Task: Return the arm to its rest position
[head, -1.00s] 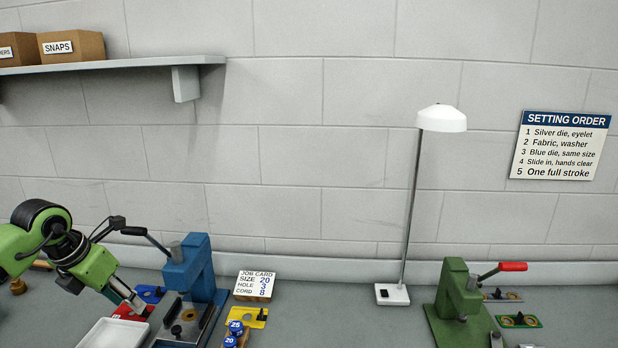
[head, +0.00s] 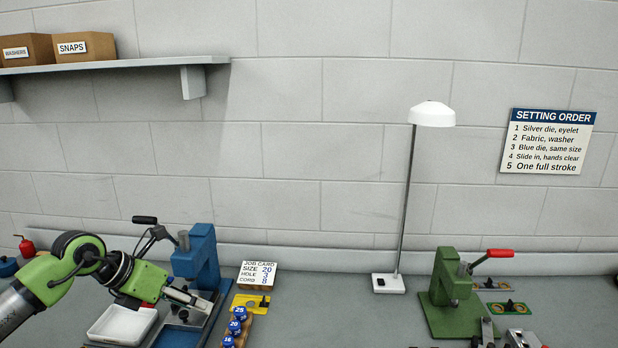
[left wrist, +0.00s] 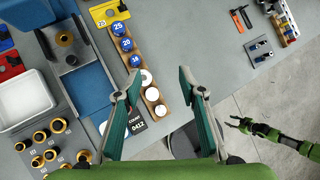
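My left arm, green and black, comes in from the left in the head view. Its gripper (head: 190,297) is in front of the blue press (head: 196,262), over the press's base area. In the left wrist view the left gripper's two teal-padded fingers (left wrist: 160,85) are spread wide with nothing between them. A wooden rack (left wrist: 153,93) of blue-capped and white-topped pieces shows below and beyond the gap. My right gripper (left wrist: 238,123) shows small at the right of the left wrist view, over the floor, its dark fingers apart and empty. It is not in the head view.
A white tray (head: 122,325) is below the left arm. A job card (head: 257,274) and yellow plate (head: 251,302) are right of the blue press. A lamp (head: 388,284) and green press (head: 452,289) stand farther right.

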